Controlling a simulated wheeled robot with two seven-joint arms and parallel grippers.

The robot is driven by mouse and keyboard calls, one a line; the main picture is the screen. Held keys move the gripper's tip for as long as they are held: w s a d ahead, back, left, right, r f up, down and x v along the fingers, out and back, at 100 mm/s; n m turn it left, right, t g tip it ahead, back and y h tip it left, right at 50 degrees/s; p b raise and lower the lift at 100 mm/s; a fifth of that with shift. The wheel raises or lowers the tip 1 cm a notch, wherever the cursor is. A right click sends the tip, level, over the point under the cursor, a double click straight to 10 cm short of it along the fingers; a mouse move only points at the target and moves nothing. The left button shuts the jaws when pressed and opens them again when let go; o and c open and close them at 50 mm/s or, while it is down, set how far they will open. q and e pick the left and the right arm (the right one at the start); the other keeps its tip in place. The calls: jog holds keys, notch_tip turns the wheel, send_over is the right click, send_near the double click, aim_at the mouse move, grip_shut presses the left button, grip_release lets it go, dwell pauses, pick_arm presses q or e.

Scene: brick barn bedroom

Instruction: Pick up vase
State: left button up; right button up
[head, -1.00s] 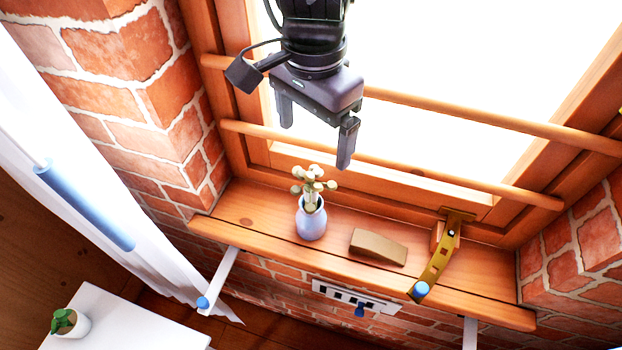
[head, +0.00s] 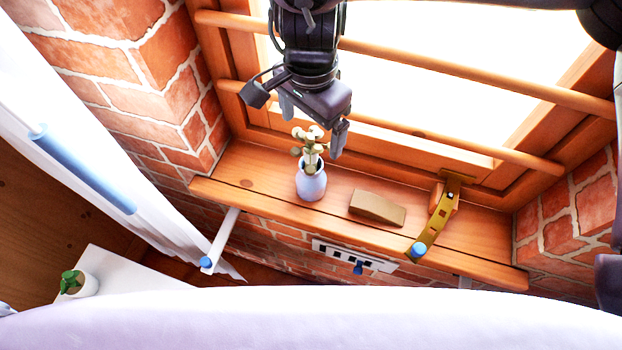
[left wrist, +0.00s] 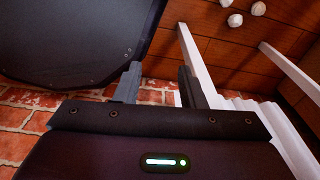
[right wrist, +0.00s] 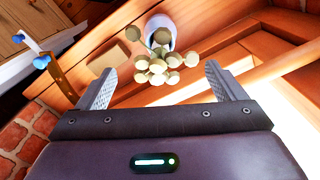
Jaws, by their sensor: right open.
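The vase (head: 311,184) is small, round and pale blue-lilac, and stands upright on the wooden window sill. Pale green round-headed stems (head: 309,143) stick up from it. My right gripper (head: 313,122) is open and empty, just above and behind the stems, pointing down. In the right wrist view the stem heads (right wrist: 158,62) show ahead between the open fingers (right wrist: 158,82), and the vase (right wrist: 160,27) shows beyond them, partly hidden by the stems. No finger is seen touching the vase. My left gripper (left wrist: 158,85) shows in its wrist view with fingers apart and nothing between them.
A tan wedge-shaped block (head: 377,208) lies on the sill (head: 250,197) right of the vase. A brass window latch (head: 436,220) with a blue knob is further right. Wooden bars (head: 450,140) cross the window behind. A potted plant (head: 76,283) stands on a white surface lower left.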

jog(key=shift+f, duration=1.1)
jog(key=shift+w, duration=0.1)
jog(key=c, duration=1.4)
jog(key=shift+r, duration=0.1)
